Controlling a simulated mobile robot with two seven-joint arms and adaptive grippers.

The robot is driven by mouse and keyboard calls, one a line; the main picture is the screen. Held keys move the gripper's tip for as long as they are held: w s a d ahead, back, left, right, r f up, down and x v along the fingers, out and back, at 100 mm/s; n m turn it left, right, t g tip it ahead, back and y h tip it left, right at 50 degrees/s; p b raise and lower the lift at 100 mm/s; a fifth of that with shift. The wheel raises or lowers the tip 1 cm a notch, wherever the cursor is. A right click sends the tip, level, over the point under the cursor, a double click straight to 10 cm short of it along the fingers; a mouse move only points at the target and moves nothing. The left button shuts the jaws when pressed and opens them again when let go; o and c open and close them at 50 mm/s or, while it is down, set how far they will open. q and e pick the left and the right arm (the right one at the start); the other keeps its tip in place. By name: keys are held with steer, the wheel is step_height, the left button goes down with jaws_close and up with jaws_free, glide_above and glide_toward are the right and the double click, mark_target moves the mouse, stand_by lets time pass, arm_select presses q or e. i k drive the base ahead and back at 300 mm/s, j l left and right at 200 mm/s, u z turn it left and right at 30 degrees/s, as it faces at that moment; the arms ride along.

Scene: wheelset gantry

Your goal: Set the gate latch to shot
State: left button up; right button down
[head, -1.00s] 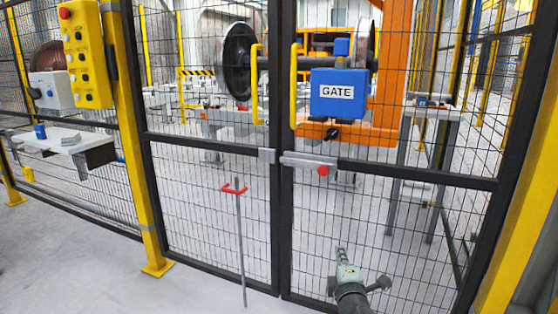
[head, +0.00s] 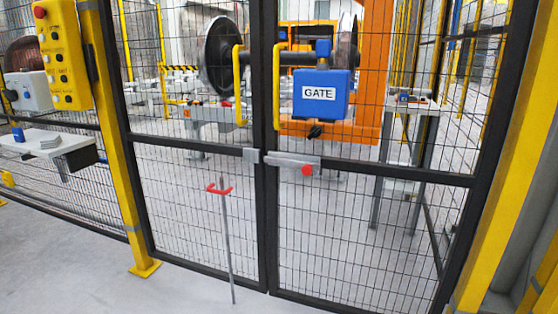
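The gate latch is a grey sliding bar (head: 291,159) with a red knob (head: 307,170), mounted on the mid rail of the right gate leaf. A small grey keeper (head: 251,155) sits on the left leaf at the same height. The bar's left end is close to the keeper at the meeting stiles; I cannot tell whether it enters it. A blue box labelled GATE (head: 321,95) hangs above the latch, with a black knob beneath. Neither of my grippers is in view.
The mesh gate's black frame (head: 267,215) fills the middle. A drop rod with a red handle (head: 225,240) stands at the left leaf. A yellow post (head: 118,165) carries a yellow button panel (head: 62,55). The floor in front is clear.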

mark_target(307, 166)
steer(key=i+j+u, duration=0.3)
steer(key=i+j, duration=0.35)
steer(key=j, duration=0.15)
